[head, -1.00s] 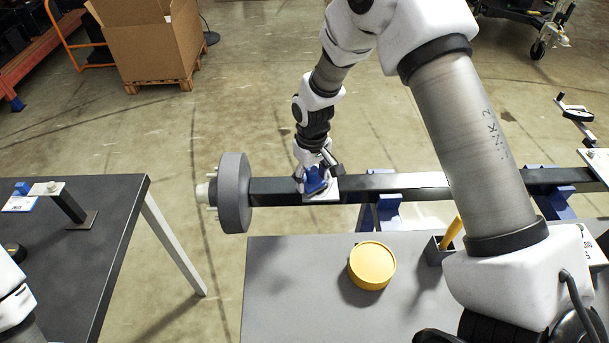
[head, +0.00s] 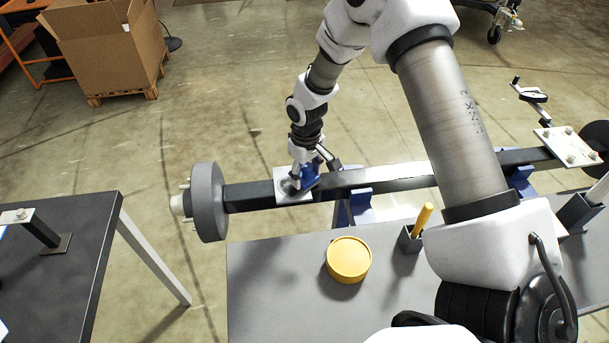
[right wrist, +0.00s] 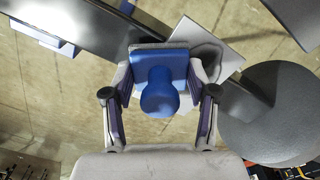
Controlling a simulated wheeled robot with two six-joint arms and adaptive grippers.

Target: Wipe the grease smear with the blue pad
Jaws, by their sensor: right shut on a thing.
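My right gripper (head: 303,180) is shut on the blue pad (head: 309,178), over a pale square plate (head: 296,198) on the dark beam. In the right wrist view the blue pad (right wrist: 160,65) has a round knob and sits between both fingers of the right gripper (right wrist: 160,95). A dark grey smear (head: 288,187) shows on the plate beside the pad. In the right wrist view the smear (right wrist: 209,50) shows past the pad's right edge, and the pad hides part of the plate. I cannot tell whether the pad touches the plate. My left gripper is out of view.
The beam (head: 395,175) carries a grey drum (head: 208,202) at its left end and rests on blue supports. A grey table (head: 285,265) in front holds a yellow round tin (head: 348,259) and a holder with a yellow stick (head: 422,219). A dark table (head: 70,220) stands left.

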